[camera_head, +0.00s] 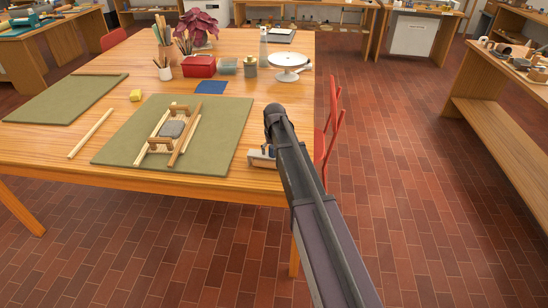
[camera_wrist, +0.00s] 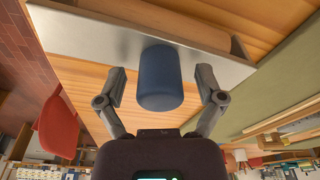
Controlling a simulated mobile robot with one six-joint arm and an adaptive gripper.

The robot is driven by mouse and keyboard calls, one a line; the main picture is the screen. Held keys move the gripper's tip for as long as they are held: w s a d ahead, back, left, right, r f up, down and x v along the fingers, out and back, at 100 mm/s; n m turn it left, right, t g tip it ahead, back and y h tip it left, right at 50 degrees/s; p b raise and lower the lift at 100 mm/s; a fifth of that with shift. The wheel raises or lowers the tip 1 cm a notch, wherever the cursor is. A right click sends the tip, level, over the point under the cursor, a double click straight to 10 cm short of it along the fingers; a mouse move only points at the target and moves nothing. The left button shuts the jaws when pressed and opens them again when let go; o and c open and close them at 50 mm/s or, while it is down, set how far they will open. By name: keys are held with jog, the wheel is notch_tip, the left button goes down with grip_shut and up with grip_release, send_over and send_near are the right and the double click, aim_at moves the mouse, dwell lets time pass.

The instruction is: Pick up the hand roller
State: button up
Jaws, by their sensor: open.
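The hand roller fills the top of the wrist view, with a dark blue handle (camera_wrist: 160,78), a grey metal frame (camera_wrist: 85,40) and a wooden roller (camera_wrist: 200,32) beyond the frame. In the head view the hand roller (camera_head: 257,158) lies at the right edge of the table, partly hidden by my arm. My gripper (camera_wrist: 161,84) is open, with one finger on each side of the blue handle. Gaps show between the handle and both fingers.
The wooden table (camera_head: 240,95) holds a green mat (camera_head: 225,135) with wooden sticks and a grey block, left of the roller. A red chair (camera_head: 332,125) stands close to the table's right side. A white turntable (camera_head: 288,60) and red box (camera_head: 199,66) stand farther back.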

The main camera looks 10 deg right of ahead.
grip_shut()
dwell(0.3)
jog(key=shift+r, duration=0.2)
notch_tip(320, 180, up, 4)
jog(key=p, duration=0.4)
jog(key=shift+f, duration=0.15)
jog(key=s+p, duration=0.1)
jog(key=s, duration=1.5)
jog(key=shift+a+r, duration=0.25)
jog(key=shift+r, duration=0.2)
jog(key=c, duration=0.7)
grip_release()
grip_shut()
